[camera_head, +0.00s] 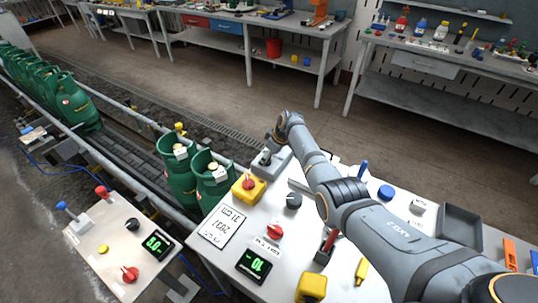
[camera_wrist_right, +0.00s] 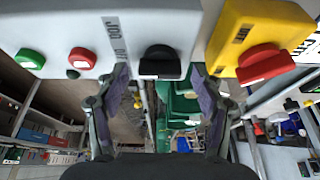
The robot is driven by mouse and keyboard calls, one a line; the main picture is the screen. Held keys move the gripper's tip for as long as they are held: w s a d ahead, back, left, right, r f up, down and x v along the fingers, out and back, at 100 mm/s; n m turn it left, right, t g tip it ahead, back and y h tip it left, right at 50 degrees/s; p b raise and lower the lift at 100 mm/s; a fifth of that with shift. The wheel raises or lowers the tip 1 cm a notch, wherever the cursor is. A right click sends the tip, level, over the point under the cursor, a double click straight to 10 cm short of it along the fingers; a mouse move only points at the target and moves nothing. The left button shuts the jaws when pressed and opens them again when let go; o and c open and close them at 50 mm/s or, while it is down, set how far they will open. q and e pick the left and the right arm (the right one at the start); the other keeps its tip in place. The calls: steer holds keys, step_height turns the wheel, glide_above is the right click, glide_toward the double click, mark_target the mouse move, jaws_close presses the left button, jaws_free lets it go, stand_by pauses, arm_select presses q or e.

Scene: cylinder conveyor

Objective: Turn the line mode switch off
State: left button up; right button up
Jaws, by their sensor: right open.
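A grey control box (camera_wrist_right: 70,25) carries a black knob (camera_wrist_right: 160,62), a green button (camera_wrist_right: 30,58) and a red button (camera_wrist_right: 82,57); its label near the knob reads "JOG" and further letters I cannot fully read. In the head view the grey box (camera_head: 272,164) stands at the table's back left edge, partly hidden by my right gripper (camera_head: 268,150). In the right wrist view my right gripper (camera_wrist_right: 161,78) is open, with its fingertips on either side of the black knob and apart from each other. Contact with the knob cannot be told. My left gripper is out of view.
A yellow box (camera_head: 249,189) with a red rotary knob stands close beside the grey box. Green cylinders (camera_head: 210,180) stand on the conveyor at left. The table also holds a black dial (camera_head: 293,200), a display (camera_head: 253,266) and a grey tray (camera_head: 460,226).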

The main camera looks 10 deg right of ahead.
steer(key=v, duration=1.2)
